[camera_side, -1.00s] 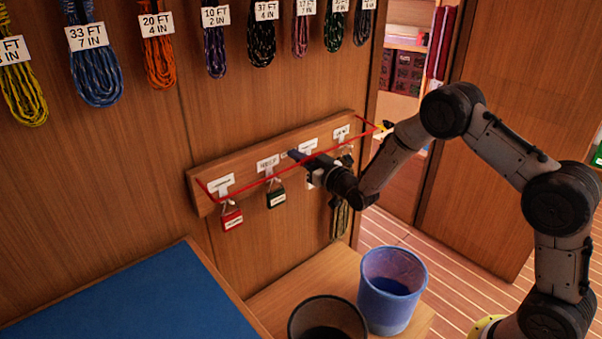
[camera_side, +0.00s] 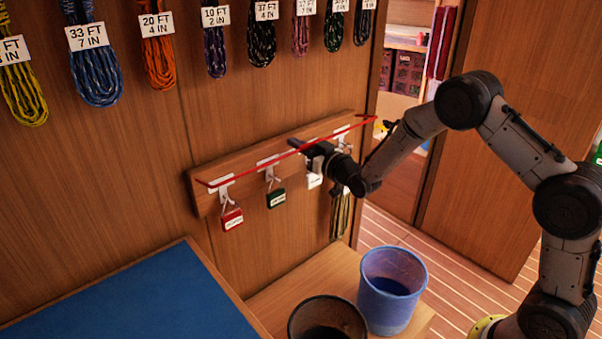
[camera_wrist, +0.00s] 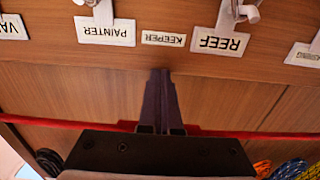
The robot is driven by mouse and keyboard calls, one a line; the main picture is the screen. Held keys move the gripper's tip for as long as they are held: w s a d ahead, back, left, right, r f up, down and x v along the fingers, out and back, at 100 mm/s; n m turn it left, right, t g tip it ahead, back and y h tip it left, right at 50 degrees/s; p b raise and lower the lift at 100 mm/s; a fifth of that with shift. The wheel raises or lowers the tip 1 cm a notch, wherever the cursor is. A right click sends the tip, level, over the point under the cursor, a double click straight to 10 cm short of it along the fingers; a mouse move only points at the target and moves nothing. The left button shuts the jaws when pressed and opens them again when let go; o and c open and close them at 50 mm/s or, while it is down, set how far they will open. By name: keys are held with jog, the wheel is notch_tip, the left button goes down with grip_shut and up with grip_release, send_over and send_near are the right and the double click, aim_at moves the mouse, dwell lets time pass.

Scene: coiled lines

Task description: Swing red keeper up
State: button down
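The red keeper (camera_side: 250,168) is a thin red bar running along the front of a wooden hook board (camera_side: 203,202). It stands out from the board at about the height of the hooks' label plates. My gripper (camera_side: 293,143) is at the bar's middle, fingers pointing at the board. In the wrist view, which shows the labels upside down, the fingers (camera_wrist: 162,95) are together with no gap. The keeper (camera_wrist: 80,125) crosses at their base and shows on both sides. The fingers seem to bear against it rather than pinch it; the exact contact is hidden.
A red padlock (camera_side: 232,218), a green padlock (camera_side: 276,198) and a white padlock (camera_side: 313,180) hang from hooks below the bar. Coiled ropes (camera_side: 95,75) hang above. A blue bin (camera_side: 390,290) and a dark bin (camera_side: 328,320) stand below. The wall directly above the board is clear.

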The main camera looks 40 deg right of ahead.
notch_tip(320, 180, up, 7)
dwell(1.6)
jog(key=shift+w+r, duration=0.1)
jog(key=shift+r, duration=0.05)
jog(key=s+f, duration=0.3)
jog(key=s, duration=0.8)
dwell(1.2)
jog(key=shift+s, duration=0.1)
